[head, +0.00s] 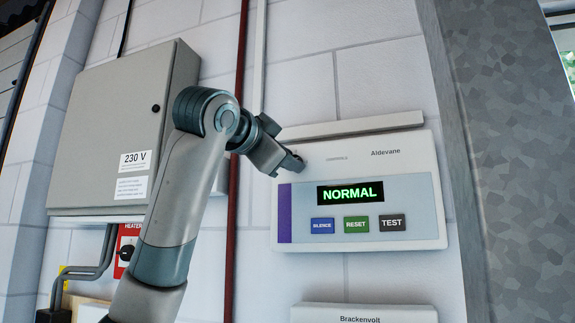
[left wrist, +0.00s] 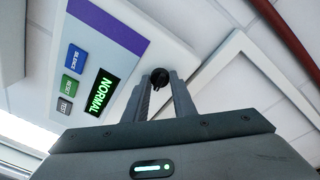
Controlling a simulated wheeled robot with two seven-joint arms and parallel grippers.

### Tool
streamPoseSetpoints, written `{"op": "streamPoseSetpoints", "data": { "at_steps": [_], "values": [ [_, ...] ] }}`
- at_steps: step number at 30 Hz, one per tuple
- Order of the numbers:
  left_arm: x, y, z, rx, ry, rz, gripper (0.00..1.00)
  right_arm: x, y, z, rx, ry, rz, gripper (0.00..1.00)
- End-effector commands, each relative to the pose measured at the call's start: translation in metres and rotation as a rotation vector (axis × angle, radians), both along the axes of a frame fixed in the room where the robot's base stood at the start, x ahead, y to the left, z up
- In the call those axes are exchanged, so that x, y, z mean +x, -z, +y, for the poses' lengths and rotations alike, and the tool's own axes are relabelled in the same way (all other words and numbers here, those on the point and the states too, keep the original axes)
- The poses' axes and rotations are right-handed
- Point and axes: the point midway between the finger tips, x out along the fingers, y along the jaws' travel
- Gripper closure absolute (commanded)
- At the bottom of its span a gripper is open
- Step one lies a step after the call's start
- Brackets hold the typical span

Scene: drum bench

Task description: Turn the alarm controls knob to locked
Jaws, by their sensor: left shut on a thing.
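The alarm panel (head: 358,258) is a white wall unit marked Aldevane, with a lit green NORMAL display (head: 350,193). My left gripper (head: 292,164) is at the panel's upper left corner, beside the small CONTROLS label. In the left wrist view the black, round controls knob (left wrist: 159,77) sits between the fingertips of the left gripper (left wrist: 162,86), which is shut on it. In the head view the gripper hides the knob. I cannot read the knob's position. My right gripper is not in view.
Silence, reset and test buttons (head: 356,224) sit below the display. A grey 230 V box (head: 125,110) hangs at left, and a dark red pipe (head: 233,210) runs down behind my arm. A grey metal column (head: 510,150) stands right of the panel. Another panel (head: 365,312) is below.

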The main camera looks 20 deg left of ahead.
Motion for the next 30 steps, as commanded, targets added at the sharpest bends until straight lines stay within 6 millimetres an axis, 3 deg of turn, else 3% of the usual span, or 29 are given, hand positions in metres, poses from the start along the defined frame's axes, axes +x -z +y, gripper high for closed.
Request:
{"op": "streamPoseSetpoints", "data": {
  "at_steps": [12, 30],
  "values": [
    [0.000, 0.008, -0.002, -0.355, 0.002, 0.014, 0.98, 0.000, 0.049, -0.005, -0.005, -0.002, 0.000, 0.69],
    [0.000, 0.008, -0.004, -0.924, 0.001, 0.034, 0.98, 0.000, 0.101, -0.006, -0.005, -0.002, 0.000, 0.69]
  ]
}}
